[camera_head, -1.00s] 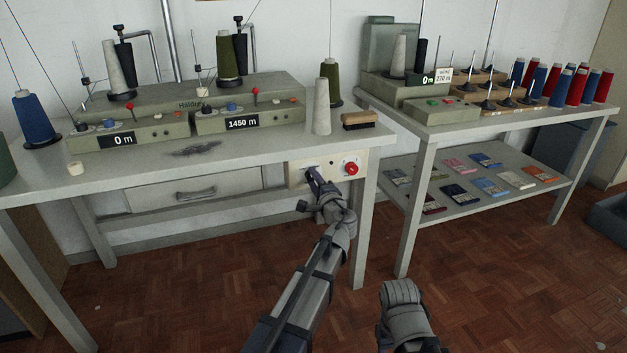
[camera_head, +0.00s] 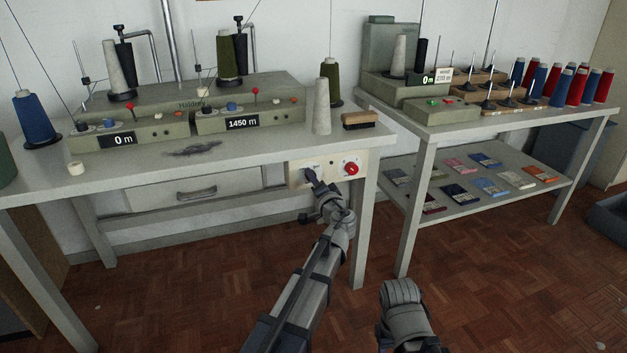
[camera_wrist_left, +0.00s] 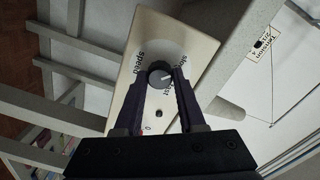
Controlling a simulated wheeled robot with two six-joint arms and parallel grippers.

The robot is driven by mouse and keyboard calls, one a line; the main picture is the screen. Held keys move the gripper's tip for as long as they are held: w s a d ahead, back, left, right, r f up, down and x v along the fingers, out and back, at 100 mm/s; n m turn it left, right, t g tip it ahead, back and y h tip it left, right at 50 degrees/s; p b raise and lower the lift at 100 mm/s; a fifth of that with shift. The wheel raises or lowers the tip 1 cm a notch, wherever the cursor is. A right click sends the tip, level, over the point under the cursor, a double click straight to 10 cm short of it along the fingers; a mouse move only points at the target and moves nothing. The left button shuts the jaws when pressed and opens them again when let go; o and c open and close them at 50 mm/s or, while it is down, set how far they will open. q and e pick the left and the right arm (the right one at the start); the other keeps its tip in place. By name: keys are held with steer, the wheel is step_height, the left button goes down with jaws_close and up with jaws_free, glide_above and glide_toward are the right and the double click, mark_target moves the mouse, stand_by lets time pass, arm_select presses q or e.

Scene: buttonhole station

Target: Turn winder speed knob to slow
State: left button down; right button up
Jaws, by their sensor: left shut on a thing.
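The winder speed knob (camera_wrist_left: 159,73) is small, round and dark with a pale pointer mark. It sits on a cream panel (camera_wrist_left: 185,30) at the table's front, lettered "speed" on one side and partly hidden words on the other. In the wrist view its pointer aims to the right, slightly upward. My left gripper (camera_wrist_left: 161,82) is shut on the knob, one finger on each side. In the head view my left gripper (camera_head: 311,176) reaches the panel (camera_head: 296,178) and hides the knob. My right gripper is not visible; only a grey arm part shows at the bottom.
A red button (camera_head: 351,169) is on the panel just right of my left gripper. The winder table (camera_head: 60,177) carries winders, cones and a brush (camera_head: 358,120). A second table (camera_head: 440,117) with spools stands to the right. The floor in front is clear.

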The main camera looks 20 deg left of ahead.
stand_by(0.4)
arm_select(q)
steer(key=c, duration=0.5)
jaws_free()
steer(key=v, duration=0.7)
steer(key=shift+s+d, duration=0.25)
steer(key=shift+s, duration=0.1)
